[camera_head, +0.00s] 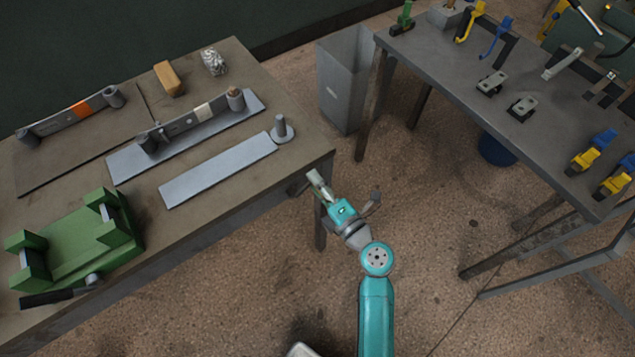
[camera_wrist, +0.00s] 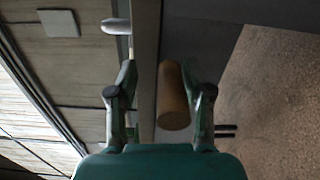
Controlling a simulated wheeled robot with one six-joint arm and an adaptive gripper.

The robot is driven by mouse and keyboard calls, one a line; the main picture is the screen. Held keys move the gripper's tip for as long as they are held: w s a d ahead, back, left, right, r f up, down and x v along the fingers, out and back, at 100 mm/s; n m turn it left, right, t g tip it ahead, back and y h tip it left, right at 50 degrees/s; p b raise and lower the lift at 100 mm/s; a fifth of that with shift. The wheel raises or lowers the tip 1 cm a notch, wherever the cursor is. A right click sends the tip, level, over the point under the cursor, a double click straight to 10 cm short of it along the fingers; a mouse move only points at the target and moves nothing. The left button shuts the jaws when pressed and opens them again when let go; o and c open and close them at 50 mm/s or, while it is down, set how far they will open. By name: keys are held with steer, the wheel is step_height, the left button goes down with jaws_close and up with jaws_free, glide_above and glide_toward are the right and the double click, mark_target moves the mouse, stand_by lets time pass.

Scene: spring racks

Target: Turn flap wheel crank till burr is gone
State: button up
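My gripper (camera_head: 318,186) is beyond the right front corner of the left bench, over the floor in the head view. In the wrist view its two fingers (camera_wrist: 163,105) stand apart, with a brown cylinder (camera_wrist: 174,95) showing between them; I cannot tell whether they touch it or which part it is. On the bench, a grey leaf with a pale band (camera_head: 203,111) lies on a grey plate, with a brown-topped roller (camera_head: 236,99) at its right end. A grey post on a round base (camera_head: 282,131) stands near the bench corner. I cannot make out a burr or clearly identify the flap wheel crank.
A green fixture (camera_head: 75,250) with a black handle sits at the bench's front left. A banded leaf (camera_head: 80,108), tan block (camera_head: 168,78) and crumpled silver lump (camera_head: 214,62) lie behind. A grey bin (camera_head: 345,80) and second table (camera_head: 450,65) stand right.

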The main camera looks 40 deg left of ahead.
step_height(320, 180, up, 10)
steer(key=shift+r, duration=0.1)
stand_by(0.5)
steer(key=shift+d+f, duration=0.1)
steer(key=shift+f, duration=0.1)
